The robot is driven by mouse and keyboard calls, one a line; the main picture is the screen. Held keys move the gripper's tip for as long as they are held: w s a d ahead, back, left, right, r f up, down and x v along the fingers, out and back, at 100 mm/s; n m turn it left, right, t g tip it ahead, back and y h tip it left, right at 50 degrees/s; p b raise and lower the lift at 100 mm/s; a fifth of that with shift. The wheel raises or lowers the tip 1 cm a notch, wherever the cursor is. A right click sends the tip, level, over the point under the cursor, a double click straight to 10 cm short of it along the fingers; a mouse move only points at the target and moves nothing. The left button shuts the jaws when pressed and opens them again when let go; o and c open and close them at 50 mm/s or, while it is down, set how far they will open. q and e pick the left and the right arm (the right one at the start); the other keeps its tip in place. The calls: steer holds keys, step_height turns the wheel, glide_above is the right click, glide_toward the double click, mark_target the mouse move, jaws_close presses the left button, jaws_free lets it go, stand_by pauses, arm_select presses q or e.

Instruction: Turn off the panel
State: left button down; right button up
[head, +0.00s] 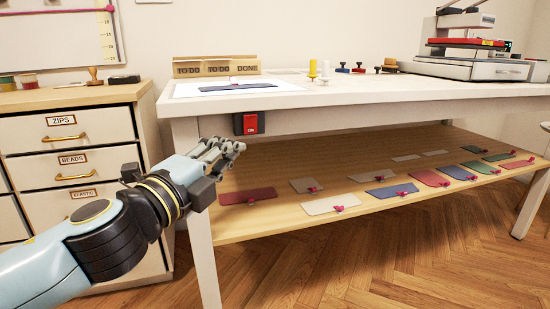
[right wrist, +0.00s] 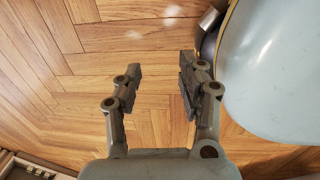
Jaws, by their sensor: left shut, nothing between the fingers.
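The panel (head: 249,123) is a small black box with a red switch face, fixed under the front edge of the white table near its left leg. Its small white lettering seems to read "ON". My left gripper (head: 236,147) is shut and empty, just below and to the left of the panel, apart from it as far as I can tell. My right gripper (right wrist: 158,80) shows only in the right wrist view, with its fingers apart and nothing between them, above the wooden floor.
The white table (head: 350,98) holds a wooden TO DO/DONE rack (head: 216,67), stamps and a press (head: 475,50). Its lower wooden shelf (head: 260,222) carries several fabric pieces. A drawer cabinet (head: 70,130) stands at the left. The wooden floor (head: 400,260) in front is clear.

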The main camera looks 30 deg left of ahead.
arm_select(q)
steer(key=shift+f, duration=0.55)
arm_select(e)
steer(key=shift+s+f, duration=0.25)
steer(key=shift+f, duration=0.1)
arm_select(q)
steer(key=shift+a, duration=0.1)
steer(key=p, duration=0.3)
glide_toward(252, 129)
steer(key=w+d+r, duration=0.2)
steer(key=w+d, duration=0.2)
steer(key=d, duration=0.1)
steer(key=w+a, duration=0.2)
steer(key=shift+w+a, duration=0.25)
steer(key=shift+a, duration=0.15)
steer(key=shift+w+a+r, duration=0.1)
steer(key=shift+w+a, duration=0.1)
steer(key=shift+a, duration=0.05)
arm_select(e)
steer(key=s, duration=0.3)
steer(key=s+f, duration=0.1)
steer(key=s, duration=0.1)
steer(key=shift+s+d, duration=0.25)
steer(key=shift+d, duration=0.1)
